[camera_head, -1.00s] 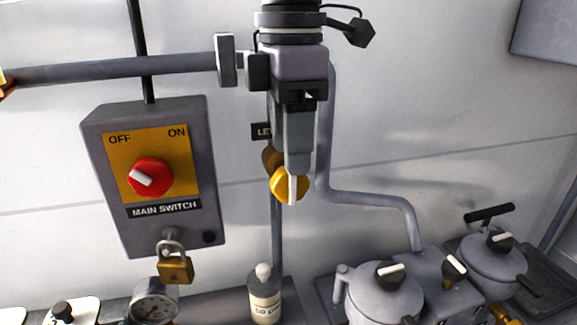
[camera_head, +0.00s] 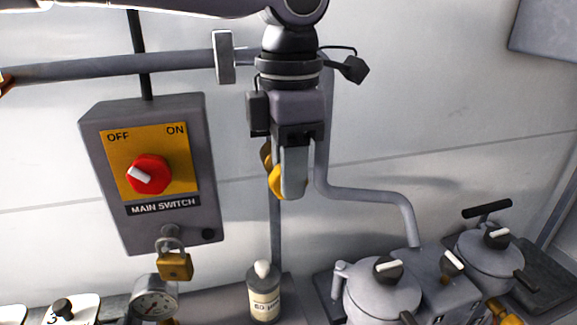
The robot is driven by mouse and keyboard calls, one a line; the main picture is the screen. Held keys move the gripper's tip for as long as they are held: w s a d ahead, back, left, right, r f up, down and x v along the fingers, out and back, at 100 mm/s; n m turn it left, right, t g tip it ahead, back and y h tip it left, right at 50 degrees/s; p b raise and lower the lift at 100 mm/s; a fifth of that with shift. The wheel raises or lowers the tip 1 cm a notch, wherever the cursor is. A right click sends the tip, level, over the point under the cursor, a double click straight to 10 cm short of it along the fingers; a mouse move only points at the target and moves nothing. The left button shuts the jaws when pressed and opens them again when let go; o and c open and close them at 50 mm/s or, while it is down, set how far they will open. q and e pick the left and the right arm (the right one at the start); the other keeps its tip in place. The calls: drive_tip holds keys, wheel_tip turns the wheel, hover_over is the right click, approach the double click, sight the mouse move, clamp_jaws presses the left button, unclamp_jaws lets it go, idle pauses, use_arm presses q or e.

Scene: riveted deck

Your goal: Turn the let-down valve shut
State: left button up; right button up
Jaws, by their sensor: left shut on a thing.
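The let-down valve has a round yellow knob (camera_head: 274,181) on a vertical pipe (camera_head: 276,235) at the middle of the head view. My left gripper (camera_head: 292,190) comes down from above in front of it and is shut on the knob. My right gripper is not in view.
A grey main switch box (camera_head: 160,225) with a red knob (camera_head: 149,174) and a brass padlock (camera_head: 175,265) is at the left. A bottle (camera_head: 264,295) stands below the valve. A gauge (camera_head: 154,298) is at lower left. Lidded pots (camera_head: 382,295) stand at lower right.

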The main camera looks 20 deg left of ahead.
use_arm(q)
drive_tip(key=g+y, duration=0.2)
drive_tip(key=y, duration=0.1)
drive_tip(key=shift+w+d+f, duration=0.1)
drive_tip(key=shift+w+d, duration=0.1)
drive_tip(key=shift+d, duration=0.1)
drive_tip(key=shift+w+d+g+y, duration=0.1)
drive_tip(key=shift+g+y, duration=0.7)
drive_tip(key=shift+y, duration=0.4)
drive_tip(key=o, duration=1)
drive_tip(key=shift+c, duration=0.2)
drive_tip(key=shift+y, duration=0.3)
